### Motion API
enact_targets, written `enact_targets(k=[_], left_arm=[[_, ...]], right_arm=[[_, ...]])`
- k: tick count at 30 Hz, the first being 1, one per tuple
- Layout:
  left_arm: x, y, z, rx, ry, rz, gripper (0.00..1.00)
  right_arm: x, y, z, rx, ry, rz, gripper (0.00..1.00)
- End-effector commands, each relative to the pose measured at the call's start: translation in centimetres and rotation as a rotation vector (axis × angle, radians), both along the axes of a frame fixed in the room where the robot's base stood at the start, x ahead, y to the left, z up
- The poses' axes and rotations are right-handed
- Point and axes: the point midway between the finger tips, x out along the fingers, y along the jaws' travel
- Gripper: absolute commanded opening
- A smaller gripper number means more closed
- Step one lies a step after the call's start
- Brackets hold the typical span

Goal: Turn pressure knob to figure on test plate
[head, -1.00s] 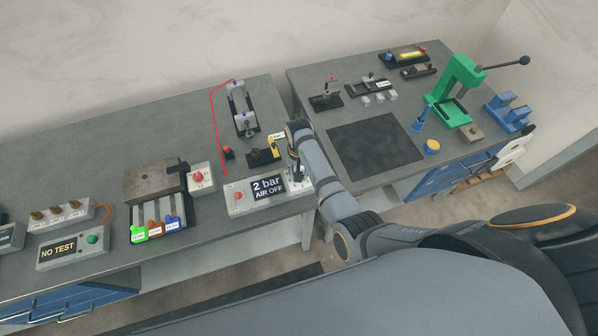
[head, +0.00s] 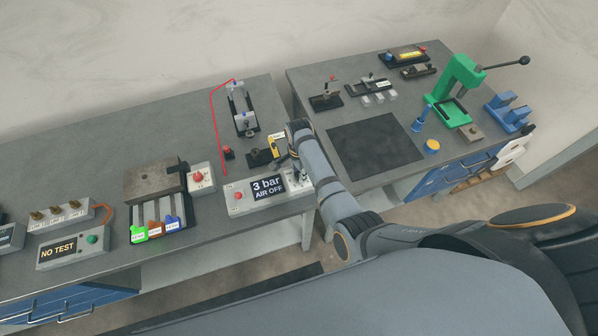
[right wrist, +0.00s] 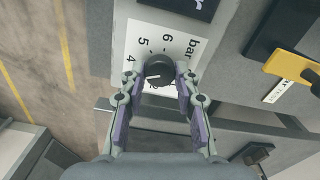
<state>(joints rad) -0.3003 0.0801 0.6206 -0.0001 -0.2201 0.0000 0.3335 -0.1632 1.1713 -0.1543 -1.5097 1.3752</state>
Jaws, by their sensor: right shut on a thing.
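The pressure knob (right wrist: 159,69) is a black round knob with a white pointer mark, on a white dial printed with "bar" and figures including 4, 5 and 6. My right gripper (right wrist: 160,76) is shut on the knob in the right wrist view. In the head view it is at the right end of the grey control box (head: 236,209), where my arm largely hides the knob. The box's display (head: 268,187) reads "3 bar AIR OFF". No plate clearly marked as the test plate can be made out. My left gripper is not in view.
A black fixture with a yellow part (head: 274,148) and a small white label stands just behind the box. A red button box (head: 200,178) is to its left. A gap separates this bench from the right bench with the green press (head: 455,88).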

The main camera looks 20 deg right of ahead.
Motion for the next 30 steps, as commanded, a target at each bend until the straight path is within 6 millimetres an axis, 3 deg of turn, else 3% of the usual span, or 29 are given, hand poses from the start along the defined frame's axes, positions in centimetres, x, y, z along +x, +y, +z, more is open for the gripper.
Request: enact_targets(k=[15, 30], left_arm=[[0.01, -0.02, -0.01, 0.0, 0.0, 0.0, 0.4], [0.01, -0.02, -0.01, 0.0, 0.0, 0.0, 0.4]], right_arm=[[-0.04, -0.02, -0.02, 0.0, 0.0, -0.346, 0.0], [-0.04, -0.02, -0.03, -0.001, 0.001, -0.422, 0.0]])
